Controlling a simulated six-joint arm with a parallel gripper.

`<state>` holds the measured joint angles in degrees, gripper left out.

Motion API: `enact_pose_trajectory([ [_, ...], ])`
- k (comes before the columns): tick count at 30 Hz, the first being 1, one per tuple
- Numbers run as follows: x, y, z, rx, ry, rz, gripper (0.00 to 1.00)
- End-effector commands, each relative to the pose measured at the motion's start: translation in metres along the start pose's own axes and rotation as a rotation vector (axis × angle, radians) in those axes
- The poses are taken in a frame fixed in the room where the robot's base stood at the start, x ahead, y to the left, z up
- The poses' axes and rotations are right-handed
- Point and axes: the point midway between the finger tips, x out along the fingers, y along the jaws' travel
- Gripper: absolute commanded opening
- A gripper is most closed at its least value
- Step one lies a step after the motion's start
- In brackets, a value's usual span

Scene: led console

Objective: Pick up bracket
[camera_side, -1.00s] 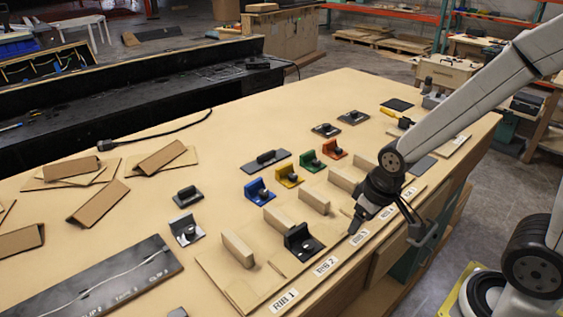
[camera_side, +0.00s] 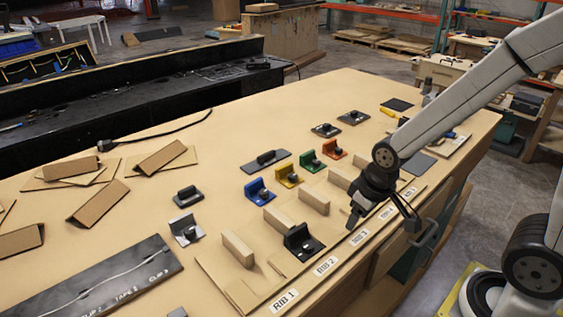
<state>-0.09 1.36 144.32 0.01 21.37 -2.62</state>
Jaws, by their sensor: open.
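Several L-shaped brackets stand on the tan table, each with a dark knob. The blue bracket (camera_side: 259,191), yellow bracket (camera_side: 289,176), green bracket (camera_side: 313,161) and red bracket (camera_side: 334,149) form a diagonal row. A grey bracket (camera_side: 187,229) stands farther left. A black bracket (camera_side: 302,242) stands near the front edge beside the wooden ribs. My gripper (camera_side: 382,226) is open above the front of the table, to the right of the black bracket and apart from it. I see nothing between its fingers.
Upright wooden ribs (camera_side: 237,249) stand on a board (camera_side: 217,272) along the front, with RIB labels (camera_side: 285,299). Cardboard pieces (camera_side: 98,203) and a dark panel (camera_side: 96,281) lie at left. The table's back middle is clear.

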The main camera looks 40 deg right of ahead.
Motion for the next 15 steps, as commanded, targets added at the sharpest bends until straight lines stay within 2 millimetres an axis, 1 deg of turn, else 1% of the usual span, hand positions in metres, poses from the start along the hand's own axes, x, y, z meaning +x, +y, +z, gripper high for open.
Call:
enact_pose_trajectory([
  [5,0.001,0.0,-0.031,-0.12,-0.017,-0.003,0.59],
  [15,0.006,-0.002,-0.113,-0.483,-0.066,-0.022,0.59],
])
